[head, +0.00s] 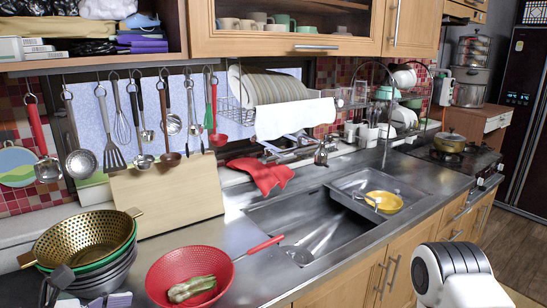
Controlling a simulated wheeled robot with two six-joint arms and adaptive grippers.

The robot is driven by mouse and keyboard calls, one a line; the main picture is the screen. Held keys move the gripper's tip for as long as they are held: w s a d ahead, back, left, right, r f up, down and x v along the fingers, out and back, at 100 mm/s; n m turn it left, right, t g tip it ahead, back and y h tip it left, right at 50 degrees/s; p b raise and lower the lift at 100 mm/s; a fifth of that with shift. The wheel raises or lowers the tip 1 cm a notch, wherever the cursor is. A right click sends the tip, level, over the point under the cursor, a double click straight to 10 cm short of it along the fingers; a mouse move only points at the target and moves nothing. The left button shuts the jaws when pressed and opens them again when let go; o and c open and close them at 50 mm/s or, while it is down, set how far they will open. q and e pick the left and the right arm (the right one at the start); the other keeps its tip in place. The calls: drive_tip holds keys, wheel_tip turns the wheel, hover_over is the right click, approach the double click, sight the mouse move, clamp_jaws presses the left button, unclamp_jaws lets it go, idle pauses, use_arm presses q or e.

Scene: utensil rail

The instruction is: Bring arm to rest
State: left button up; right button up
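In the head view, a utensil rail runs along the wall at the left. A white and black link of my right arm shows at the lower right; my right gripper is outside the picture. A dark grey shape at the bottom left corner, in front of the stacked bowls, may be part of my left gripper (62,278); its fingers cannot be made out clearly.
A gold colander (85,238) tops stacked bowls. A red colander (160,268) holds a greenish item (192,288). A red-handled utensil (262,245) lies beside it. A cutting board (170,197) leans at the wall. The sink (320,235) holds a tray with a yellow bowl (384,202).

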use_arm(q)
drive_tip(key=s+a+f+m+g+y, duration=0.1)
drive_tip(key=s+f+m+g+y, duration=0.3)
drive_tip(key=s+f+m, duration=0.55)
drive_tip(key=s+a+f+m+g+y, duration=0.1)
drive_tip(key=s+f+m+g+y, duration=0.45)
drive_tip(key=f, duration=0.75)
drive_tip(key=s+a+f+m+g+y, duration=0.1)
drive_tip(key=s+f+m+g+y, duration=0.3)
drive_tip(key=s+f, duration=0.65)
drive_tip(key=w+d+f+m+t+h, duration=0.2)
drive_tip(key=w+d+m+t+h, duration=0.1)
drive_tip(key=w+m+t, duration=0.2)
drive_tip(key=shift+w+m, duration=0.6)
drive_tip(key=shift+m, duration=0.2)
